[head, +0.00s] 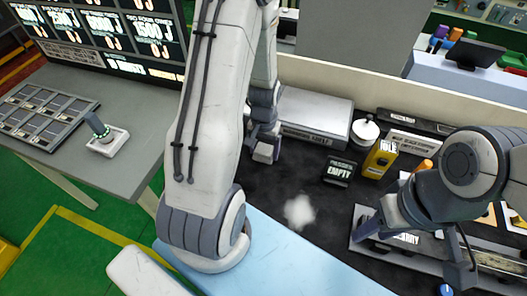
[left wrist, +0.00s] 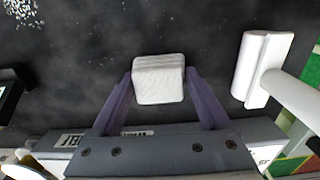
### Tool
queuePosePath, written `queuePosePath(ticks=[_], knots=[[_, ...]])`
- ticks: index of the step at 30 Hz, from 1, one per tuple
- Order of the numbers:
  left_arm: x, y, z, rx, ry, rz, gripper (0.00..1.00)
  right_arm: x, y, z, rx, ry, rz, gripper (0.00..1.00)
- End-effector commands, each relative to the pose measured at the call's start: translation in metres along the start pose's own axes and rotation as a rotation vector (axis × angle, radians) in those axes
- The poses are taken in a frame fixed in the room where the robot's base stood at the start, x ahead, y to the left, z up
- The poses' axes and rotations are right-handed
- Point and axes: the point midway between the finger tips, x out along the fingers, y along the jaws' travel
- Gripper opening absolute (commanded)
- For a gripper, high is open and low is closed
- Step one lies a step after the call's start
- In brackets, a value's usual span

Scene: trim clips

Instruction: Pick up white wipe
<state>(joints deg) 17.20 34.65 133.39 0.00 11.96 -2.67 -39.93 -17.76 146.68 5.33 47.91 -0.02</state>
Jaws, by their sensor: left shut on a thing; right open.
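The white wipe (left wrist: 158,80) is a small white block with rounded edges. My left gripper (left wrist: 158,88) is shut on it, with one dark purple finger on each side. In the head view, the wipe (head: 263,153) shows below my left gripper (head: 265,138), in front of the grey box. I cannot tell whether it touches the dark mat. My right gripper (head: 374,226) is at the right over the tray of parts, partly hidden by its own arm, apart from the wipe.
A patch of white specks (head: 299,212) lies on the dark mat (head: 265,190). The grey box (head: 315,112), a black "EMPTY" box (head: 340,170), a yellow box (head: 380,158) and a white round container (head: 365,131) stand behind. The tray (head: 395,258) is at the right.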

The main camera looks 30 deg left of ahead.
Motion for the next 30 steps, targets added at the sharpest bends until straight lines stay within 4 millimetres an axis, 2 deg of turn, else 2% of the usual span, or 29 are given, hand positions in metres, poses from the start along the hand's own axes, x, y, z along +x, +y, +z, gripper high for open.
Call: queuePosePath(ticks=[8, 11, 15, 24, 30], knots=[[-0.007, 0.0, -0.001, 0.0, 0.003, 0.0, 0.26, 0.001, 0.0, 0.0, 0.0, 0.0, 0.0, 0.47], [-0.017, 0.0, -0.001, 0.0, 0.005, 0.0, 0.26, 0.003, 0.0, 0.0, 0.0, 0.0, 0.0, 0.47], [-0.041, 0.0, -0.002, 0.0, 0.009, 0.0, 0.26, 0.006, 0.0, 0.0, 0.0, 0.0, 0.0, 0.47], [-0.081, 0.067, 0.018, 0.009, 0.006, 0.001, 0.26, 0.016, 0.001, 0.001, 0.0, 0.0, 0.0, 0.47], [-0.101, 0.099, 0.027, 0.006, 0.003, 0.001, 0.26, 0.019, 0.001, 0.001, 0.0, 0.0, 0.0, 0.47]])
